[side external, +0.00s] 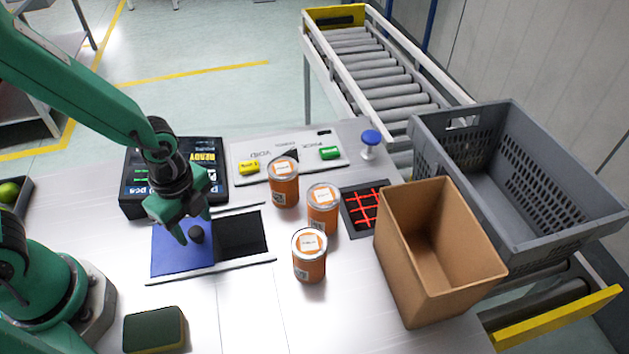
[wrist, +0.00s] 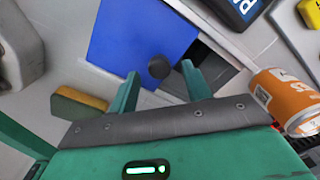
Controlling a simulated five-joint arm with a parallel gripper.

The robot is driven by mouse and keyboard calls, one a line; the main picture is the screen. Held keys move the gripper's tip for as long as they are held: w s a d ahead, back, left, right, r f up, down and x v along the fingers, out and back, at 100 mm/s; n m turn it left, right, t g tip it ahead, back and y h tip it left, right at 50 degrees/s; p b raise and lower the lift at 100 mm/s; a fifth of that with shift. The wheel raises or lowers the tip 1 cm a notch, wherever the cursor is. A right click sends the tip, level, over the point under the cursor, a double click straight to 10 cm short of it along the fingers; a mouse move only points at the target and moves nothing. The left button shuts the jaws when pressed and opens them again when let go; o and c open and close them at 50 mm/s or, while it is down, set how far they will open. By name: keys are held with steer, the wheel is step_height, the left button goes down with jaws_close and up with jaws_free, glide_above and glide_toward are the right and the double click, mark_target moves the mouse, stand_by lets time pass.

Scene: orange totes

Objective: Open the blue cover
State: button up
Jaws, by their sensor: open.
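The blue cover (side external: 180,252) is a flat sliding panel with a dark round knob (side external: 196,234). It lies on the left part of a frame with pale rails, and a dark opening (side external: 241,234) shows to its right. In the wrist view the blue cover (wrist: 135,38) and its knob (wrist: 159,67) lie beyond my fingers. My gripper (side external: 184,226) is open just above the cover, close to the knob. In the wrist view the knob appears between and ahead of the two green fingertips of my gripper (wrist: 161,83). I cannot tell whether a finger touches the knob.
Several orange cans (side external: 309,262) stand right of the opening. A black display box (side external: 133,196) is behind the cover, and a green and yellow sponge (side external: 155,330) lies in front. A cardboard box (side external: 440,250) and grey crate (side external: 520,180) are at the right. The front middle table is clear.

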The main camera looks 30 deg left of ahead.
steer(key=shift+r, duration=3.25)
steer(key=s+a+r+n+t, duration=0.1)
steer(key=a+r+n+t, duration=0.1)
steer(key=a+r+n, duration=0.3)
steer(key=s+a+r+n+t, duration=0.1)
steer(key=a+r+n+t, duration=0.2)
steer(key=r+n, duration=0.6)
steer(key=a+n, duration=0.2)
steer(key=n, duration=0.2)
steer(key=shift+r+t, duration=0.2)
steer(key=shift+t, duration=0.1)
